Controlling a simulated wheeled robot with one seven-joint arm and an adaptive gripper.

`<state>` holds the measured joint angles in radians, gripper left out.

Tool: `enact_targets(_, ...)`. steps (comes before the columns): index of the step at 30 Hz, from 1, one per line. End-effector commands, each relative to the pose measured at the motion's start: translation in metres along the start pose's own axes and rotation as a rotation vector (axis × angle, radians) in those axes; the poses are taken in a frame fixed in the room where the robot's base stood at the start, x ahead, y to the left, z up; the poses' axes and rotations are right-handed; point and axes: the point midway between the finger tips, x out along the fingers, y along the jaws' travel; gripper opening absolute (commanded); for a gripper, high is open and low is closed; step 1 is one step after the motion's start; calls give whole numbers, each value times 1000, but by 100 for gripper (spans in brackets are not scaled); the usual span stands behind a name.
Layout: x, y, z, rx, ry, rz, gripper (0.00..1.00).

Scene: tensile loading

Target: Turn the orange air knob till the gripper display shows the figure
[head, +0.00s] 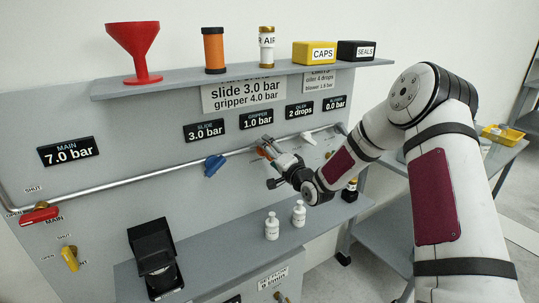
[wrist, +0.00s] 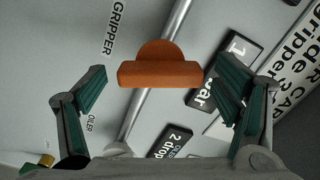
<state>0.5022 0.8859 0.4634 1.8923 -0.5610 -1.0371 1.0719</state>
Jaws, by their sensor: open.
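The orange air knob (wrist: 160,72) sits on the pipe, crosswise to it, beside the GRIPPER label (wrist: 115,28) in the wrist view. In the head view only a sliver of the orange knob (head: 262,152) shows by my gripper (head: 270,166). In the wrist view my gripper (wrist: 162,82) is open, with one finger on each side of the knob and a gap on both sides. The gripper display (head: 256,119) reads 1.0 bar.
The blue knob (head: 214,165) stands left on the same pipe (head: 130,188). A white knob (head: 308,138) lies right. The red MAIN lever (head: 40,215) is far left.

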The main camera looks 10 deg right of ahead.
Motion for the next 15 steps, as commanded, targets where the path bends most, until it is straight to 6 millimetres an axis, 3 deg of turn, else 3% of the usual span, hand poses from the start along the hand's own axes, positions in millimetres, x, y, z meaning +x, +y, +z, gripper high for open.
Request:
enact_targets(3, 0, 0, 0, 0, 0, 0, 83)
enact_targets(4, 0, 0, 0, 0, 0, 0, 79)
enact_targets(10, 0, 0, 0, 0, 0, 0, 35)
enact_targets(15, 0, 0, 0, -2, 0, 0, 35)
